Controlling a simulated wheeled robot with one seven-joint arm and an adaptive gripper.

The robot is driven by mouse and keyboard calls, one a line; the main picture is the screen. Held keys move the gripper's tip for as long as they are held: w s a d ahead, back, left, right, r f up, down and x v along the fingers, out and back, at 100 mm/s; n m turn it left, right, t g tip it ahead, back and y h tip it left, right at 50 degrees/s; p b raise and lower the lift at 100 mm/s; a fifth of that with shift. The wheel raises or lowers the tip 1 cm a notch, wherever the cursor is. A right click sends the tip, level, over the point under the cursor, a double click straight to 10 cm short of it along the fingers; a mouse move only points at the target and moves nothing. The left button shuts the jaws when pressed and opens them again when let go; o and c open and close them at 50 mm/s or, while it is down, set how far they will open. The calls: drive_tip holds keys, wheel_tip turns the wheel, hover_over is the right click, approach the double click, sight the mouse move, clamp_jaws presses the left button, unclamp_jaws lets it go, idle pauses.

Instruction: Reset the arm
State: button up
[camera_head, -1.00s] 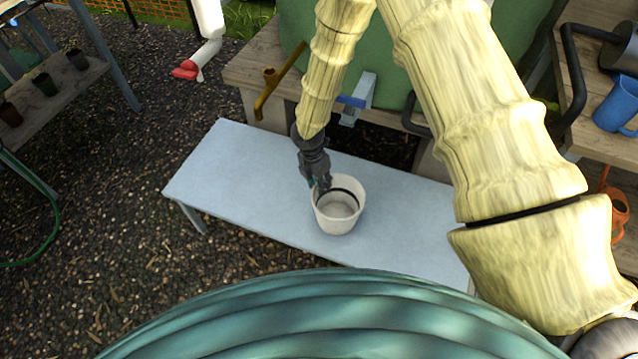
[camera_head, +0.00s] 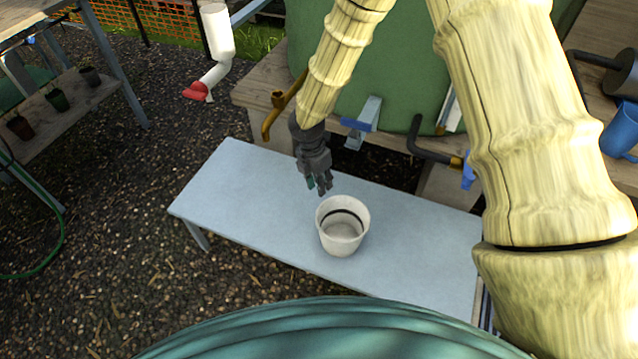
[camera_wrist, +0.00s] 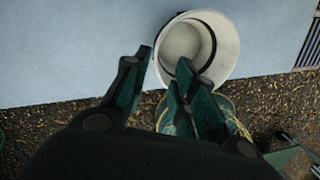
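My gripper (camera_head: 319,187) hangs from my bamboo-like arm above the light blue bench, just behind and to the left of a white bucket. In the wrist view my gripper (camera_wrist: 165,75) has its dark green fingers spread apart with nothing between them. The white bucket (camera_head: 342,240) stands upright on the bench; it also shows past the fingertips in the wrist view (camera_wrist: 229,45). The bucket looks empty, with a dark band inside it. I cannot see any contact between the fingers and the bucket.
The light blue bench (camera_head: 245,200) has free room left and right of the bucket. Behind it stand a green tank (camera_head: 400,75) with an ochre tap pipe (camera_head: 270,120) and a grey-blue bracket (camera_head: 366,115). A white downpipe (camera_head: 217,35) hangs left. A blue jug (camera_head: 622,135) is at right.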

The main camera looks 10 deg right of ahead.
idle(0.3)
drive_tip(key=s+f+m, duration=0.1)
drive_tip(key=s, duration=0.2)
drive_tip(key=s+f+m+y+p, duration=0.1)
drive_tip(key=s+m, duration=0.1)
drive_tip(key=s, duration=0.1)
drive_tip(key=s+f+m+g+y+p, duration=0.1)
drive_tip(key=s+f+m, duration=0.1)
drive_tip(key=s, duration=0.1)
drive_tip(key=shift+s+a+f, duration=0.1)
drive_tip(key=shift+s+a, duration=0.15)
drive_tip(key=s+d+m+p, duration=0.3)
drive_tip(key=s+d+m, duration=0.2)
drive_tip(key=s+m, duration=0.5)
drive_tip(key=s+d+f+m+t+p, duration=0.1)
drive_tip(key=s+d+m+p, duration=0.3)
drive_tip(key=s+m, duration=0.5)
drive_tip(key=s+d, duration=0.1)
drive_tip(key=s, duration=0.5)
drive_tip(key=shift+s+f+m, duration=0.15)
drive_tip(key=shift+f+m, duration=0.05)
drive_tip(key=shift+m, duration=0.2)
